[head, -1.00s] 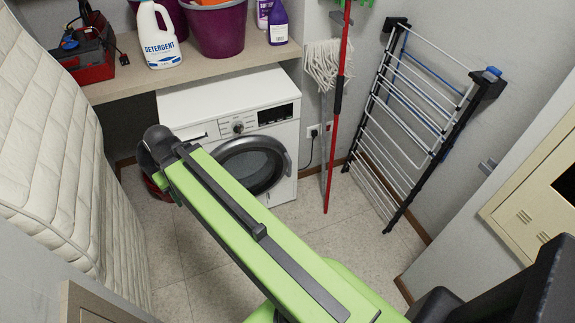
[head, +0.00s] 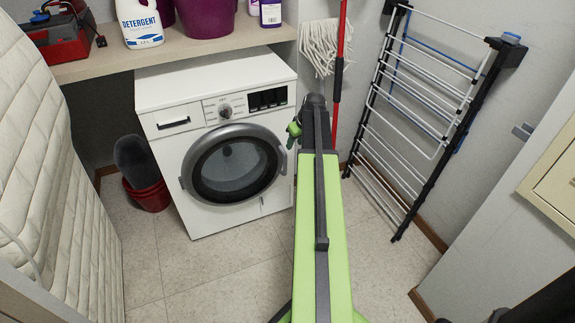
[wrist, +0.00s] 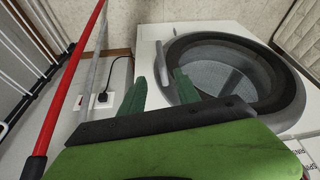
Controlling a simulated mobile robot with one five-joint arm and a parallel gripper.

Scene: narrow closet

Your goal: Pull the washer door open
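The white washer (head: 175,88) stands under the shelf. Its round dark-glass door (head: 235,165) with a grey rim looks shut, and a handle piece (head: 282,158) shows at the rim's right side. In the wrist view the door (wrist: 245,70) is at the upper right, seen at a slant. My gripper (head: 294,130) is just right of the washer's front in the head view, mostly hidden by my arm.
A red bucket (head: 150,195) is left of the washer. A mattress (head: 50,170) lines the left wall. Floor (head: 220,265) before the washer is clear.

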